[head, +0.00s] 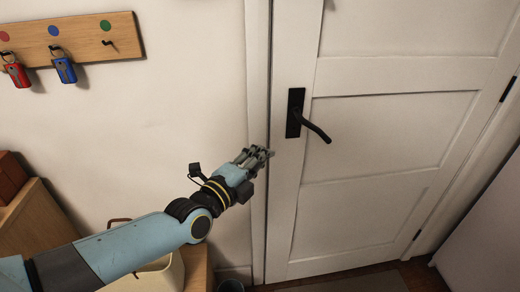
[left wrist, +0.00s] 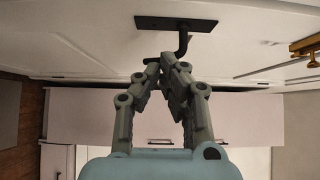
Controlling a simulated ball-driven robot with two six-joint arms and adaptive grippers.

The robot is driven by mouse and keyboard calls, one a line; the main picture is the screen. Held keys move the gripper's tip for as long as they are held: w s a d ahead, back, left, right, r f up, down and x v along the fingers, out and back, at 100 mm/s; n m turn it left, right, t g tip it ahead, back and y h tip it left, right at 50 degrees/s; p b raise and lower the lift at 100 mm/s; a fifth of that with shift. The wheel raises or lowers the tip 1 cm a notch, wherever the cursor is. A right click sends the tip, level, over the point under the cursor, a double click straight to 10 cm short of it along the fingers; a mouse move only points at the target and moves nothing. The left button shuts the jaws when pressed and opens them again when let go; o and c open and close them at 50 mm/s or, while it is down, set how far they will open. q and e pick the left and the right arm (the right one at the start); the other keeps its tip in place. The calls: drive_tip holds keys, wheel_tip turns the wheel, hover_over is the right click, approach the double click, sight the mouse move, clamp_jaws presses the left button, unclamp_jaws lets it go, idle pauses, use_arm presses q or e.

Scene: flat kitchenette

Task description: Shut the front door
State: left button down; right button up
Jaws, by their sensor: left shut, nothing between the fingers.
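The white panelled front door (head: 390,130) fills the right of the head view and looks flush, or nearly so, with its frame (head: 257,130). I cannot tell whether it is latched. Its black lever handle (head: 314,127) sits on a dark plate near the door's left edge; hinges show on the right edge. My left gripper (head: 267,153) is shut and empty, beside the door's handle-side edge, left of and below the handle. The left wrist view shows its closed fingertips (left wrist: 168,58) close to the handle (left wrist: 182,40) in the picture; contact is unclear. My right gripper is out of view.
A wooden key rack (head: 85,40) with a red and a blue key tag hangs on the wall at left. Brown furniture (head: 35,225) and a pale bin-like container (head: 160,275) stand below it. A dark mat (head: 350,283) lies before the door.

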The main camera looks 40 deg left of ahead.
sight(272, 125)
use_arm(q)
drive_tip(key=w+a, duration=0.1)
drive_tip(key=w, duration=0.2)
drive_tip(key=w+a+b, duration=0.1)
drive_tip(key=w, duration=0.2)
drive_tip(key=w+a+b, duration=0.1)
drive_tip(key=w, duration=0.2)
drive_tip(key=shift+w+f, duration=0.1)
drive_tip(key=shift+f, duration=0.05)
drive_tip(key=shift+w+a, duration=0.2)
drive_tip(key=shift+a, duration=0.05)
drive_tip(key=shift+w+a, duration=0.1)
drive_tip(key=shift+a, duration=0.05)
drive_tip(key=shift+w+a, duration=0.15)
drive_tip(key=shift+a, duration=0.05)
drive_tip(key=shift+w+a+b, duration=0.85)
drive_tip(key=shift+a, duration=0.15)
drive_tip(key=shift+w+a+r, duration=0.15)
drive_tip(key=shift+r, duration=0.2)
drive_tip(key=shift+w+a, duration=0.1)
drive_tip(key=shift+w, duration=0.1)
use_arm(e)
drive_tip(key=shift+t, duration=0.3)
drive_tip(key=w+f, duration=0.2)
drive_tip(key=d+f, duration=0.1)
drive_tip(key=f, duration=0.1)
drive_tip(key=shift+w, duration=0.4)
